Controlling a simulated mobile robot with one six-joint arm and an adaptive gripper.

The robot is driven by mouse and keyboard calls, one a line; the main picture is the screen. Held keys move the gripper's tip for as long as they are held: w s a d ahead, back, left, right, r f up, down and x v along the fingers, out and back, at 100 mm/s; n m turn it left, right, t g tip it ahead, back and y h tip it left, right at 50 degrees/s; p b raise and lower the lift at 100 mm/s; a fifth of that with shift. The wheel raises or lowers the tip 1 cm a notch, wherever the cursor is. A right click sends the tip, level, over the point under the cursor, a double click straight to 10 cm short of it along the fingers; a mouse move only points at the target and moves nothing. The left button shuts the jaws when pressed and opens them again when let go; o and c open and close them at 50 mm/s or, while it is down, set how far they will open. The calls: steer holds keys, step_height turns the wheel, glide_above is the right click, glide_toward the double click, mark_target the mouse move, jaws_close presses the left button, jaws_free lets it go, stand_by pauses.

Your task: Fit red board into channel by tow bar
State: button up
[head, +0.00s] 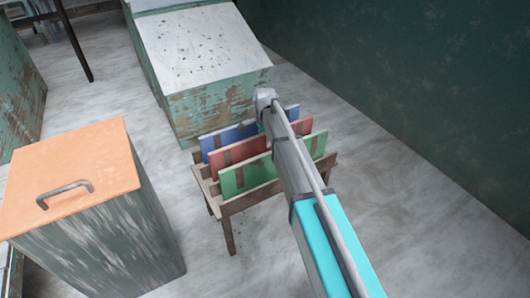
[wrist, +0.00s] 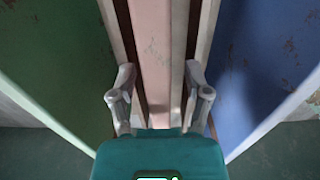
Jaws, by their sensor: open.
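The red board (head: 240,150) stands upright in a low wooden rack (head: 268,193), between a blue board (head: 228,137) behind it and a green board (head: 240,178) in front. My arm crosses over the boards in the head view and hides their middle and my gripper. In the wrist view my gripper (wrist: 160,82) is open, its two fingers on either side of the red board's pale pink edge (wrist: 154,50). The green board (wrist: 45,65) is to the left and the blue board (wrist: 260,80) to the right. I cannot tell whether the fingers touch the red board. I cannot make out a tow bar.
A bin with an orange lid (head: 105,165) and a grey handle stands left of the rack. A worn cabinet with a speckled white top (head: 195,50) stands close behind it. A dark green wall (head: 430,80) runs along the right. Floor (head: 390,225) between rack and wall is clear.

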stand_by(0.5)
jaws_close()
